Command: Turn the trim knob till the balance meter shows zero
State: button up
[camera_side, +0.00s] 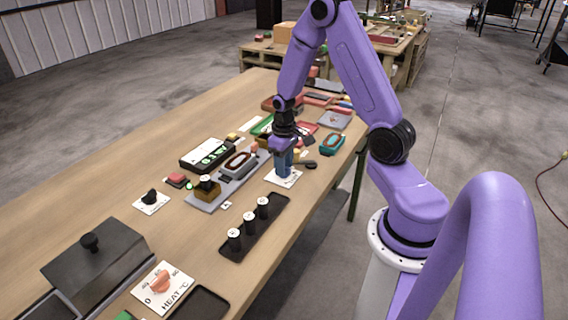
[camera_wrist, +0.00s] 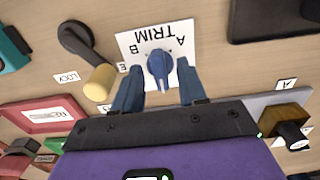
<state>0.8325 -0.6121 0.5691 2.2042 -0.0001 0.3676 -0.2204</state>
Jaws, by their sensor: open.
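The trim knob (camera_wrist: 160,72) is blue and sits on a white plate (camera_wrist: 152,35) marked TRIM, A and B in the wrist view. My gripper (camera_wrist: 160,78) is open, with one finger on each side of the knob. I cannot tell whether either finger touches it. In the side view my gripper (camera_side: 284,168) is low over the white trim plate (camera_side: 283,180) and hides the knob.
A black lever with a cream knob (camera_wrist: 99,83) is beside the trim plate, near a LOCK label (camera_wrist: 66,77). A black tray with several dark cylinders (camera_side: 277,214) lies nearby. A grey base with a brass-coloured block (camera_side: 208,190) stands left of my gripper.

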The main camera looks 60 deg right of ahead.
grip_shut()
jog(key=shift+m, duration=0.3)
jog(key=m, duration=0.6)
jog(key=shift+m, duration=0.3)
jog(key=m, duration=0.4)
jog(key=shift+a, duration=0.1)
jog(key=shift+m, duration=1.7)
grip_release()
